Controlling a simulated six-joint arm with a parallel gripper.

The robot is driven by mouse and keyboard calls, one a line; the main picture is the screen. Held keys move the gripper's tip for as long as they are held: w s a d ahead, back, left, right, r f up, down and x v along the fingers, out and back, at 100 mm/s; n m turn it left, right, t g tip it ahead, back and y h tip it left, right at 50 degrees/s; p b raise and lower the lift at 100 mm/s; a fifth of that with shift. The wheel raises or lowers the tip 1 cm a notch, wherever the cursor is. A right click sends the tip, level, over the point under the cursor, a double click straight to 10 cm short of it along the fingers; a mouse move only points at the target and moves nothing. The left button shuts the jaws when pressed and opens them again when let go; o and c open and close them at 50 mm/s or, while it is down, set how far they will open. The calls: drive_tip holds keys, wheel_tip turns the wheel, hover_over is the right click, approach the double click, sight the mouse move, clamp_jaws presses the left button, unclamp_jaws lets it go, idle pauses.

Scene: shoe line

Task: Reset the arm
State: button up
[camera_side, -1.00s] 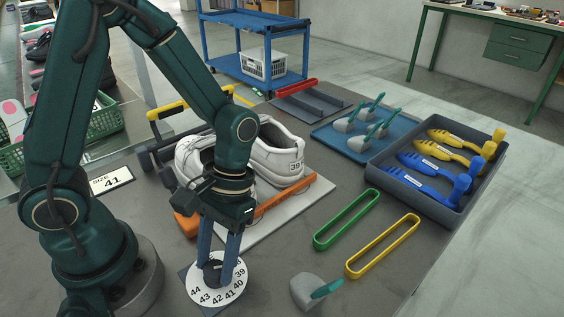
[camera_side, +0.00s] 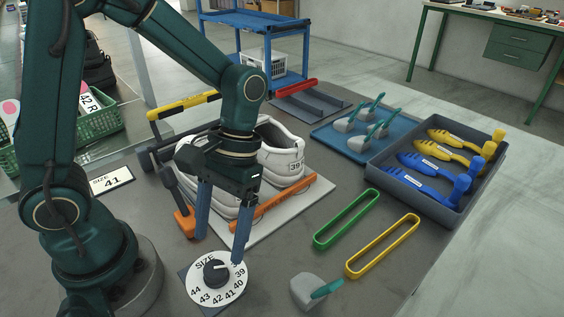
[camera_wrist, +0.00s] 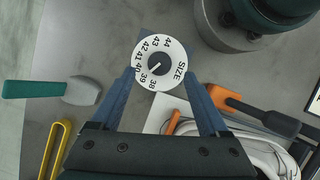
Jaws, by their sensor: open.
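My gripper (camera_side: 219,243) is open and empty. Its two blue fingers hang above and behind the size dial (camera_side: 217,281), apart from the knob. The dial is a white disc with a black knob, marked SIZE and with several size numbers.
An orange-ended tool (camera_side: 184,222) lies left of the shoes. Green (camera_side: 346,219) and yellow (camera_side: 383,246) loops and a grey-teal piece (camera_side: 308,291) lie at right. A dark tray (camera_side: 420,200) holds blue and yellow shoe forms. A SIZE 41 card (camera_side: 110,180) lies at left.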

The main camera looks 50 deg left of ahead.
drive_tip(key=a+r+m+t+y, duration=0.1)
drive_tip(key=a+r+m+t, duration=0.2)
drive_tip(key=r+t, duration=0.6)
drive_tip(key=shift+a+r+t, duration=0.3)
drive_tip(key=shift+a+t, duration=0.1)
drive_tip(key=shift+a, duration=0.4)
drive_tip(key=shift+c, duration=0.3)
